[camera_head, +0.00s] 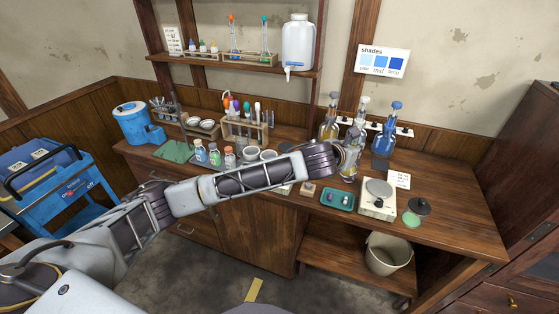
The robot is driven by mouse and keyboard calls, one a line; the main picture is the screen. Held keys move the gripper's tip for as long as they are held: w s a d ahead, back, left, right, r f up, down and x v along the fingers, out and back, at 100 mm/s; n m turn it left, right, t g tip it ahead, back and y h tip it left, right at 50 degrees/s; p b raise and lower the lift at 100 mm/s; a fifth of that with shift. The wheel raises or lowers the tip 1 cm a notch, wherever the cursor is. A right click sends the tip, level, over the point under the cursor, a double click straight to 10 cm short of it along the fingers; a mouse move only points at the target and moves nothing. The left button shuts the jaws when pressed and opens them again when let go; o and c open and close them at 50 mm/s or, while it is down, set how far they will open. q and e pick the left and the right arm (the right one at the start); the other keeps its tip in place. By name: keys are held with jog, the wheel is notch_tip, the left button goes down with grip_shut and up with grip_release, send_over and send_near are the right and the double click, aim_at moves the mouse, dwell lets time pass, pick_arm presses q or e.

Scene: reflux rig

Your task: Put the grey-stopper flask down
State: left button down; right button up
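The grey-stopper flask (350,172) is upright or slightly tilted at the right part of the bench, with its pale grey stopper at the top. My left gripper (352,150) reaches in from the left and its fingers close around the flask's body, hiding part of it. Whether the flask's base touches the bench is hard to tell. An amber flask (328,131) stands behind and left of it. A blue flask (384,143) with a blue stopper stands to its right. My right gripper is not in view.
A dark square pad (380,165) lies bare below the blue flask. In front are a white hotplate device (377,205), a green tray (337,205) with small items, a black disc (420,206) and a green disc (411,219). The bench's right end (455,205) is clear.

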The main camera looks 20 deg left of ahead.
pick_arm(q)
notch_tip(320, 180, up, 7)
jog(key=a, duration=0.3)
jog(key=s+a+n+y, duration=0.2)
jog(key=a, duration=0.6)
jog(key=s+a+f+y, duration=0.1)
jog(key=s+a+f, duration=0.2)
jog(key=f, duration=0.6)
jog(key=s+a+f+n+y, duration=0.1)
jog(key=s+a+f, duration=0.2)
jog(key=s+f, duration=0.3)
jog(key=s+a+f+n+t, duration=0.1)
jog(key=s+a+f, duration=0.2)
jog(key=f, duration=1)
jog(key=shift+s+a+f+y, duration=0.35)
jog(key=shift+s+a+y, duration=0.05)
jog(key=shift+s, duration=0.9)
